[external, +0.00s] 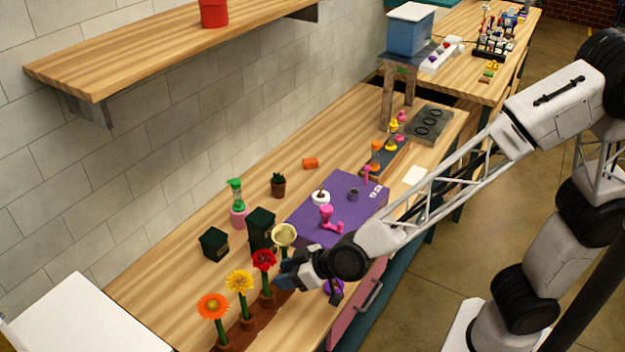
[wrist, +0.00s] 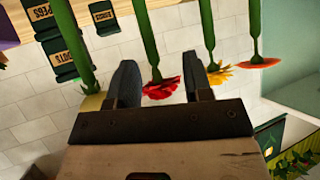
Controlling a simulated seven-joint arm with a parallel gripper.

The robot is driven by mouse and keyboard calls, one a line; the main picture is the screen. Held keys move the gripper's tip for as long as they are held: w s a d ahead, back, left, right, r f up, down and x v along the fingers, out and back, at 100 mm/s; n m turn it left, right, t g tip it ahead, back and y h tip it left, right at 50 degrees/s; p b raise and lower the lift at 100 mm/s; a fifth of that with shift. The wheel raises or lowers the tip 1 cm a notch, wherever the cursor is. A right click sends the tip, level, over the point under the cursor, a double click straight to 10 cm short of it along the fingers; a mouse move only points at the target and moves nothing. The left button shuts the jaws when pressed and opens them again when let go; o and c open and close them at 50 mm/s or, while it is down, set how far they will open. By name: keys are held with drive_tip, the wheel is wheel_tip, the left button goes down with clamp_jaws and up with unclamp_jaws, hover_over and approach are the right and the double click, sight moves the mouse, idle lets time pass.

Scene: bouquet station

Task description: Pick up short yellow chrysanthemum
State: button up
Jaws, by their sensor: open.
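A yellow ruffled flower (external: 239,281) stands upright on a green stem in the brown rack, between an orange flower (external: 212,306) and a red flower (external: 264,259). A pale yellow flower (external: 284,235) is at the far end of the row. My gripper (external: 287,274) is beside the red flower, partly hidden by my wrist. In the wrist view, the open fingers (wrist: 162,78) have the red flower (wrist: 160,89) in line between them. The yellow flower (wrist: 221,74) shows just right of the right finger, partly behind it. The pale yellow flower (wrist: 91,104) is left of the left finger.
Dark green boxes (external: 214,243) stand behind the flower row. A purple mat (external: 300,228) with a pink item (external: 329,219) lies beyond. A white surface (external: 75,318) is at lower left. The wooden bench between wall and flowers is mostly clear.

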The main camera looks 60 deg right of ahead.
sight(243, 302)
drive_tip(key=a+f+t, duration=0.2)
drive_tip(key=a, duration=0.6)
drive_tip(key=shift+w+f, duration=0.15)
drive_tip(key=shift+w, duration=0.2)
drive_tip(key=shift+w, duration=0.15)
drive_tip(key=shift+x, duration=1.15)
drive_tip(key=shift+w+f, duration=0.1)
drive_tip(key=shift+x, duration=2.5)
drive_tip(key=shift+d, duration=0.15)
clamp_jaws()
